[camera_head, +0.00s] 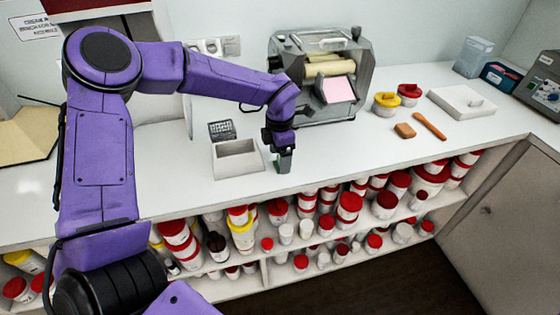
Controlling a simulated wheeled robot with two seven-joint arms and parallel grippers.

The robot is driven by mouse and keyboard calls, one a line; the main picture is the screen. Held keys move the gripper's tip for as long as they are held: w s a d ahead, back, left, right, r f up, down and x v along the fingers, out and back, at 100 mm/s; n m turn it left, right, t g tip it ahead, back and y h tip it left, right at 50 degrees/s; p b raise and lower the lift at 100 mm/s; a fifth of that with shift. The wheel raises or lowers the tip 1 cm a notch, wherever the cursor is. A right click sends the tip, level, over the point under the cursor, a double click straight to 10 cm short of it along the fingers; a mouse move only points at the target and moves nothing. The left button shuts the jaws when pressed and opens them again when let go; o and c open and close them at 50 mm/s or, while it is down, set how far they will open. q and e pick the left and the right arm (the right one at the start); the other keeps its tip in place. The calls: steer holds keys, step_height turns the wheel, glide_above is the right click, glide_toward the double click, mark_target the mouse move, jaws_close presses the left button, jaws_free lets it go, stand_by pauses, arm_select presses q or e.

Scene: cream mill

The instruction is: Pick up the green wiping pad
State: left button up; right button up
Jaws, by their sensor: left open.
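A small dull-green piece (285,163), which looks like the green wiping pad, shows on the white counter (330,160) near its front edge. My left gripper (281,151) points down right over it, with its jaws open. The fingers hide part of the pad, and I cannot tell whether they touch it. My right gripper is not in view.
A grey open box (238,158) stands just left of my left gripper. A three-roll mill (322,75) stands behind it. An orange-brown block (405,130), a spatula (430,126) and two lidded jars lie to the right. Shelves of tubs are below.

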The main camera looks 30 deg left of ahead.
arm_select(q)
steer(key=f, duration=0.1)
steer(key=w+f, duration=0.1)
steer(key=shift+w+f, duration=0.15)
steer(key=shift+f, duration=0.15)
steer(key=shift+s+r, duration=0.2)
steer(key=shift+s, duration=0.35)
steer(key=c, duration=0.9)
steer(key=shift+c, duration=1.1)
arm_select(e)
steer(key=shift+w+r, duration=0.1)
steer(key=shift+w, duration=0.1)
